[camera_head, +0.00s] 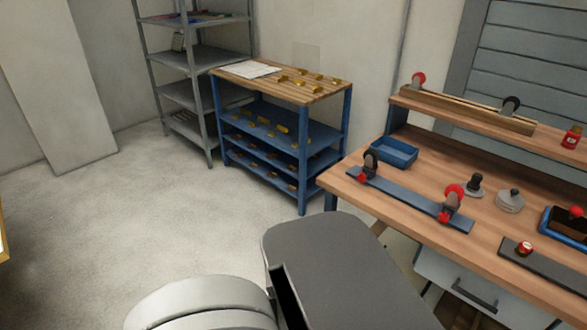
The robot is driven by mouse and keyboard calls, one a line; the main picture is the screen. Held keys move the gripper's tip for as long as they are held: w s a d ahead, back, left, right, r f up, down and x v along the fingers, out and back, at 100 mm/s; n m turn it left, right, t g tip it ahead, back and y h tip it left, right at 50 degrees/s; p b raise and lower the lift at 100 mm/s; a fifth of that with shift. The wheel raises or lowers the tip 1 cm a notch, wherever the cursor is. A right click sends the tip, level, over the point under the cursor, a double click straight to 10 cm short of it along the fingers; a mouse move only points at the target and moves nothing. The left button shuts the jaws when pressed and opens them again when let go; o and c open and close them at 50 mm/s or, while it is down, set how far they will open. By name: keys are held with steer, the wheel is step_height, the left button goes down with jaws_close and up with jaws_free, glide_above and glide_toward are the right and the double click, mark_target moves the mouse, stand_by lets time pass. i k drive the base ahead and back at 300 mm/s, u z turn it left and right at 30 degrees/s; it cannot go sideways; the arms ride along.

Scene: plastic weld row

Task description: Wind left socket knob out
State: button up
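A blue-grey bar (408,199) lies on the wooden workbench (490,240) and carries two small dark fixtures. The left fixture (371,160) has a dark round top and a small red knob (363,178) low at its front. The right fixture (448,206) has a red wheel (454,191) on top and another small red knob (444,217) at its front. I cannot tell for sure which part is the left socket knob, nor how far any knob is wound. My gripper is not in view; only grey links of my arm show at the bottom, apart from the bench.
A blue tray (394,153) stands behind the bar. A raised shelf (470,124) holds a wooden rail with a red and a black knob. Grey weights (510,201) sit to the right. A blue rack (300,150) stands left of the bench. The floor (120,215) at left is clear.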

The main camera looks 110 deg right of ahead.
mark_target(362, 177)
steer(key=u, duration=0.25)
steer(key=k, duration=0.9)
steer(key=z, duration=1.6)
